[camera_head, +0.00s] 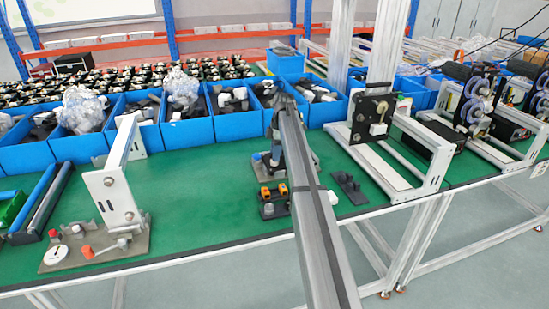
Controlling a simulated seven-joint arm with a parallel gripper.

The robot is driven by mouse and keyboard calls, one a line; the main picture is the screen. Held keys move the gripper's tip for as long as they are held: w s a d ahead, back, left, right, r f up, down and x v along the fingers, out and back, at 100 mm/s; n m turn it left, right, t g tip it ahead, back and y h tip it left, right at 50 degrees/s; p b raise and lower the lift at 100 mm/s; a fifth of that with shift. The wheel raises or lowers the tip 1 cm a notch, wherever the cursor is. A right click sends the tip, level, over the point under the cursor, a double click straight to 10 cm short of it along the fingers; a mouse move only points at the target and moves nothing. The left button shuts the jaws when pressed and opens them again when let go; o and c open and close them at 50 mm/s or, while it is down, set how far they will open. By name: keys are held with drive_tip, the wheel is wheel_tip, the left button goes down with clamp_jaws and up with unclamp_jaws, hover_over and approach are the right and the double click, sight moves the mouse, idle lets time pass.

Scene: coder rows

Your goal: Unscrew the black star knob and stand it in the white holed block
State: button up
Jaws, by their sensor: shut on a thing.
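My arm crosses the middle of the picture as a long grey beam. My gripper (275,160) is at its far end, small and dark, low over a grey base plate on the green table. It is shut on a small dark thing, too small and too covered to name surely. I cannot make out the black star knob by its shape. A small white piece (333,197) lies just right of the beam; I cannot tell whether it has holes or is the white holed block.
A dark block with two orange parts (272,203) stands in front of my gripper. A dark grey part (348,188) lies to the right. A white frame fixture (112,190) stands left, a similar one (385,145) right. Blue bins (186,133) line the back. Green table (200,205) is clear between.

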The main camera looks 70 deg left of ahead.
drive_tip(key=n, duration=0.4)
drive_tip(key=shift+h, duration=0.3)
drive_tip(key=n, duration=0.4)
drive_tip(key=shift+f+h, duration=0.1)
drive_tip(key=shift+h, duration=0.2)
drive_tip(key=o, duration=1.1)
drive_tip(key=shift+a, duration=0.1)
drive_tip(key=shift+c, duration=0.2)
drive_tip(key=shift+s, duration=0.15)
